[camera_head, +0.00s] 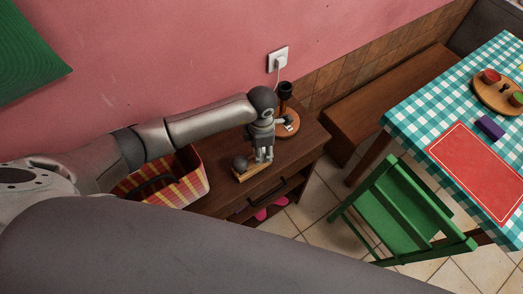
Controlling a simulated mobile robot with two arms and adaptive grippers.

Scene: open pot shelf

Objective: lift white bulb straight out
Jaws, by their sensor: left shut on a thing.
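My left gripper (263,155) points down over a small wooden block (252,173) on the brown cabinet. Its fingers are closed at the right end of the block. The white bulb is mostly hidden between the fingers, and I cannot tell whether it still touches the block. A grey round bulb (241,163) sits at the block's left end, beside the fingers. A lamp with a black socket (286,90) and a round wooden base (292,117) stands just behind the gripper. My right gripper is not in view.
A red and yellow checked basket (190,180) stands left of the block. The cabinet top (309,140) is bare at right. A wall outlet (278,60) with a plug is behind. A green chair (400,215) and a checked table (417,117) stand at right.

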